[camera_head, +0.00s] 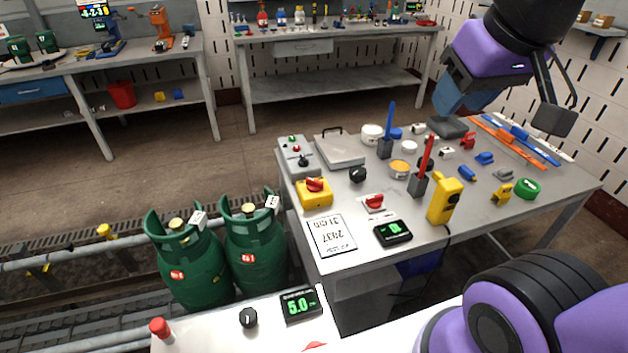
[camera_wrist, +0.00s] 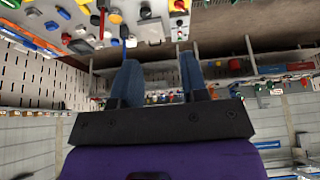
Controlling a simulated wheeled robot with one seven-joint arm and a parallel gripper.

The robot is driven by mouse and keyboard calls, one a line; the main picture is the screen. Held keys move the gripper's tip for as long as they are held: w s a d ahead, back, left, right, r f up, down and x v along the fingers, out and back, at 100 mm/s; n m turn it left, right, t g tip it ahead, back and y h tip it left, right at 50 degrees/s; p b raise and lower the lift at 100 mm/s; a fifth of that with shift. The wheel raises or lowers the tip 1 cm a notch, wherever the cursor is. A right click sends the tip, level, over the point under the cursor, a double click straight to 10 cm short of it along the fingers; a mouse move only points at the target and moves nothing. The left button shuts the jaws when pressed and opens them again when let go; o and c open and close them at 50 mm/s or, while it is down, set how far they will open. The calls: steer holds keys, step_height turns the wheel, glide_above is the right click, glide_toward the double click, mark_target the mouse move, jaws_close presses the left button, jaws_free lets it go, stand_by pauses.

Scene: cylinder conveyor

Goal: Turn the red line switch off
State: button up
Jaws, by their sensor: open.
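Several red controls are on the grey table (camera_head: 482,222) in the head view; which one is the red line switch is not marked. A red lever (camera_head: 427,154) stands nearly upright in a grey base. A red rotary knob (camera_head: 314,184) sits on a yellow box (camera_head: 316,198), left of it. A small red switch (camera_head: 374,201) lies on a white plate between them. My gripper (camera_head: 460,97) hangs above the table's back edge, beyond the red lever and apart from it. In the wrist view my gripper (camera_wrist: 160,82) is open, with nothing between its blue fingers.
A blue lever (camera_head: 387,130), a yellow handheld device (camera_head: 444,200), a black display (camera_head: 393,232) and a grey control box (camera_head: 299,154) crowd the table. Two green gas cylinders (camera_head: 255,250) stand left of it. Free air lies above the table.

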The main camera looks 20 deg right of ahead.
steer(key=w+n+g, duration=0.2)
steer(key=w, duration=1.2)
steer(key=n+g+h, duration=0.1)
steer(key=n+g, duration=0.3)
glide_above(314, 180)
steer(key=s, duration=0.3)
step_height(314, 180, down, 18)
steer(key=r, duration=0.1)
steer(key=w+a+f+n+g+h, duration=0.1)
steer(key=w+a+f, duration=0.15)
steer(key=f, duration=0.55)
steer(key=w+a+f+n+g+h, duration=0.15)
steer(key=w+f, duration=0.25)
steer(key=f, duration=0.5)
steer(key=x, duration=1.1)
steer(key=shift+d+r, duration=0.15)
steer(key=shift+d, duration=0.15)
jaws_close()
